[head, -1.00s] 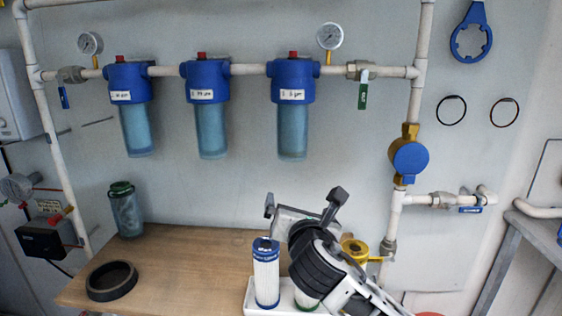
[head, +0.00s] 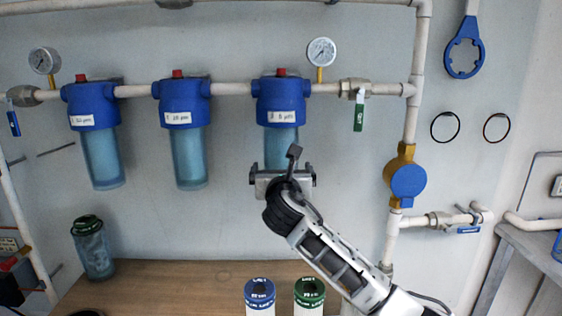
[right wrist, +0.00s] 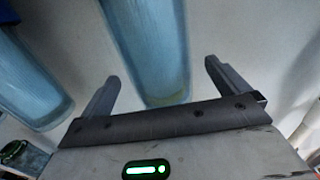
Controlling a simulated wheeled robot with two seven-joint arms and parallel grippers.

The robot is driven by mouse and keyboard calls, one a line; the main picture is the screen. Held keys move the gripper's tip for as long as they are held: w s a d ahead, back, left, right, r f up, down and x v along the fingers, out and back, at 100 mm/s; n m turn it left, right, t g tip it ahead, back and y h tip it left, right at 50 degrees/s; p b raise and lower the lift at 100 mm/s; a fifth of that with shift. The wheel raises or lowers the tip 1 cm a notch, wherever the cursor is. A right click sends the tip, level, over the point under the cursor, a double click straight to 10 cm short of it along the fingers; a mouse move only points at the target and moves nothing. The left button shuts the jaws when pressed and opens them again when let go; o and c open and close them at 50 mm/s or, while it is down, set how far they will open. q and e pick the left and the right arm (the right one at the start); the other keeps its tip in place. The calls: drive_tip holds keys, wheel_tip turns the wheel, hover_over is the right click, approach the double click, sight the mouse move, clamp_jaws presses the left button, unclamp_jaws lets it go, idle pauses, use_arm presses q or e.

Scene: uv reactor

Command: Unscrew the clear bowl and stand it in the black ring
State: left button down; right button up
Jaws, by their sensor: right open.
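Three clear bluish bowls hang from blue filter heads on the pipe: a left bowl (head: 103,158), a middle bowl (head: 190,157) and a right bowl (head: 281,138). My right gripper (head: 283,170) is open at the lower end of the right bowl and hides its bottom in the head view. In the right wrist view, the right bowl (right wrist: 150,45) appears between the two open fingers (right wrist: 162,72); I cannot tell whether they touch it. The black ring (head: 86,313) lies on the bench, with only its top edge showing. My left gripper is not in view.
A loose bowl with a dark green top (head: 92,248) stands at the back left of the wooden bench (head: 180,280). A blue-capped cartridge (head: 260,292) and a green-capped cartridge (head: 309,292) stand at the front. A blue wrench (head: 464,48) and two O-rings hang on the wall.

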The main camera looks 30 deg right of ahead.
drive_tip(key=x, duration=0.4)
drive_tip(key=shift+w+d, duration=0.2)
drive_tip(key=shift+w, duration=0.15)
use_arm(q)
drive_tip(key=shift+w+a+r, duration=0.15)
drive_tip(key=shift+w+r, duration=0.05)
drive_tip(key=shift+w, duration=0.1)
use_arm(e)
drive_tip(key=c, duration=1.4)
drive_tip(key=shift+m+g+h, duration=0.8)
drive_tip(key=shift+m+h, duration=0.1)
drive_tip(key=shift+h, duration=0.2)
drive_tip(key=shift+c, duration=0.2)
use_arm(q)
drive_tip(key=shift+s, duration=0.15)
use_arm(e)
drive_tip(key=shift+s+d+m+g+h, duration=0.1)
drive_tip(key=shift+m+g+h, duration=0.7)
drive_tip(key=shift+g+h, duration=0.1)
